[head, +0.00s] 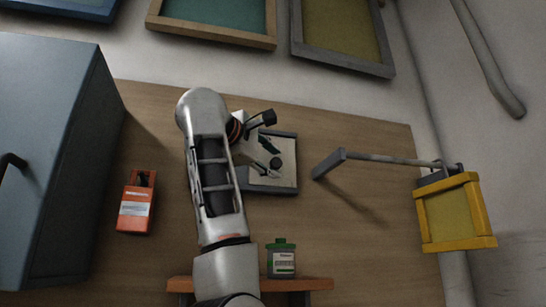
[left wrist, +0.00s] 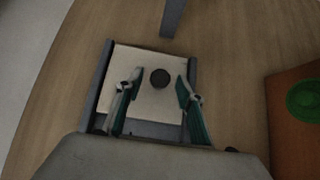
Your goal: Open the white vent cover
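The white vent cover (head: 287,154) is a pale square panel in a grey frame on the wooden surface. It also fills the middle of the left wrist view (left wrist: 135,62). A round dark knob (left wrist: 160,78) stands on it and shows in the head view (head: 275,163). My left gripper (left wrist: 160,82) is open over the panel, one green-padded finger on each side of the knob, with gaps visible between. In the head view the left gripper (head: 266,143) is partly hidden by its own arm. My right gripper is not in view.
A grey arm with a yellow frame (head: 477,210) stands to the right. A red container (head: 136,207) is at left beside a blue-grey cabinet (head: 55,150). A green-capped bottle (head: 281,262) stands on an orange-brown shelf (head: 315,284) near the front.

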